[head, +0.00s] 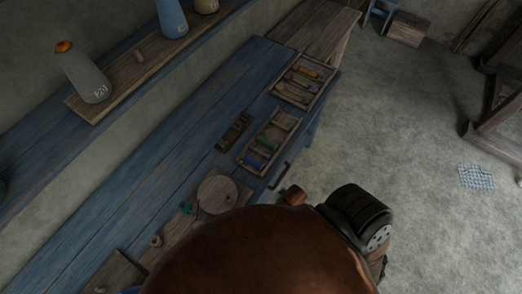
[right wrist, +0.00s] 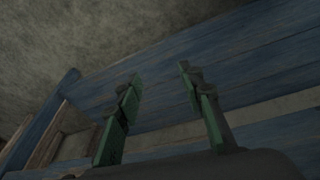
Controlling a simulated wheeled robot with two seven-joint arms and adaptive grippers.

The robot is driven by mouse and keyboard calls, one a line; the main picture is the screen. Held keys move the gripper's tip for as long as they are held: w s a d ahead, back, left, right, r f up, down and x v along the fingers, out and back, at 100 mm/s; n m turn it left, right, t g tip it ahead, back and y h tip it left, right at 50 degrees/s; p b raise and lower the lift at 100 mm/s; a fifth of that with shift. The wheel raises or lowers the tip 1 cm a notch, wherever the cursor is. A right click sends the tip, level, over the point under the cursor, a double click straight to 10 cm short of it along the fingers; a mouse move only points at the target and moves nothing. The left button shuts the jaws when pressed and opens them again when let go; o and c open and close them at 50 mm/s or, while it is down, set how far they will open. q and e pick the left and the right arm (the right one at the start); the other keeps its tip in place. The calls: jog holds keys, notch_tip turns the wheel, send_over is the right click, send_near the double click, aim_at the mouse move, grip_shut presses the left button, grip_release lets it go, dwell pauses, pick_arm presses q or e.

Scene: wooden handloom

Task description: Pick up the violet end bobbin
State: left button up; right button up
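I cannot make out a violet bobbin in either view. In the head view a nearer wooden tray (head: 241,158) holds several bobbins, among them a blue bobbin (head: 253,163) and a green bobbin (head: 266,144). A farther tray (head: 328,81) holds several bobbins with yellow and orange tones. My right gripper (right wrist: 160,72) shows in the right wrist view with its two green-sided fingers apart and nothing between them. Blue planks lie beyond it. My left gripper is not in view; a large brown part of my body hides the lower middle of the head view.
The blue bench (head: 170,130) carries a dark wooden tool (head: 233,131) left of the nearer tray, and a round wooden disc (head: 216,193). Cones stand on a raised plank (head: 120,85) at upper left. The grey floor (head: 400,110) right of the bench is mostly clear.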

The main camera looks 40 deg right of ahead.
notch_tip(320, 180, up, 20)
jog(key=w+d+t+p, duration=0.1)
jog(key=w+d+p, duration=0.1)
jog(key=p, duration=0.1)
jog(key=w+d+r+n+t+h, duration=0.2)
jog(key=w+d+r+n+t, duration=0.15)
jog(key=w+r, duration=0.55)
jog(key=w+d+r+n+t+h, duration=0.2)
jog(key=w+r+t, duration=0.4)
jog(key=r, duration=0.4)
jog(key=w+a+r+n+t+y, duration=0.35)
jog(key=w+a+r+n, duration=0.25)
jog(key=r, duration=0.4)
jog(key=a+r+n+g+y, duration=0.2)
jog(key=a+n+y, duration=0.8)
jog(key=a+n, duration=0.4)
jog(key=n+g+h, duration=0.7)
jog(key=n+g, duration=0.4)
jog(key=n, duration=0.2)
send_near(264, 153)
jog(key=shift+w+a+f, duration=0.25)
jog(key=shift+w+f, duration=0.05)
jog(key=shift+f, duration=0.25)
jog(key=shift+w+d+f, duration=0.1)
jog(key=shift+d+f, duration=0.1)
jog(key=shift+f, duration=0.1)
jog(key=p+x, duration=0.1)
jog(key=x, duration=0.6)
jog(key=shift+a+f, duration=0.1)
